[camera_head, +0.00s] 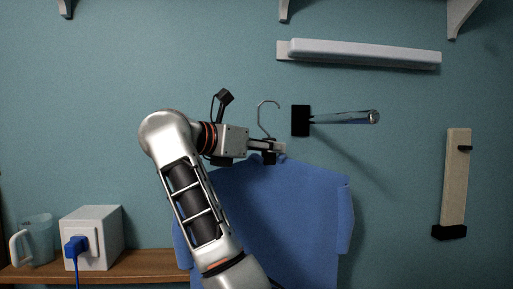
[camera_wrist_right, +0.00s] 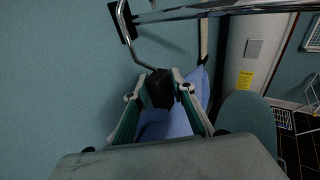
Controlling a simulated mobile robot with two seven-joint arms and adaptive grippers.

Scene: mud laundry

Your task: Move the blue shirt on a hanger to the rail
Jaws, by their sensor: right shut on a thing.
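The blue shirt (camera_head: 285,215) hangs upright below my right gripper (camera_head: 272,147) in the head view. My right gripper is shut on the neck of its hanger, just under the metal hook (camera_head: 267,115). The rail (camera_head: 345,117) is a short shiny rod on a black wall mount (camera_head: 300,120), to the right of the hook. The hook looks empty and apart from the rail. In the right wrist view the fingers (camera_wrist_right: 160,90) close on the hanger's dark block, with the hook (camera_wrist_right: 126,30) and rail (camera_wrist_right: 215,10) beyond. My left gripper is not in view.
A pale wall bar (camera_head: 365,54) is above the rail, and an upright wooden wall piece (camera_head: 456,180) is to the right. A wooden shelf (camera_head: 30,272) at lower left holds a white box (camera_head: 92,237) with a blue plug and a clear jug (camera_head: 35,240).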

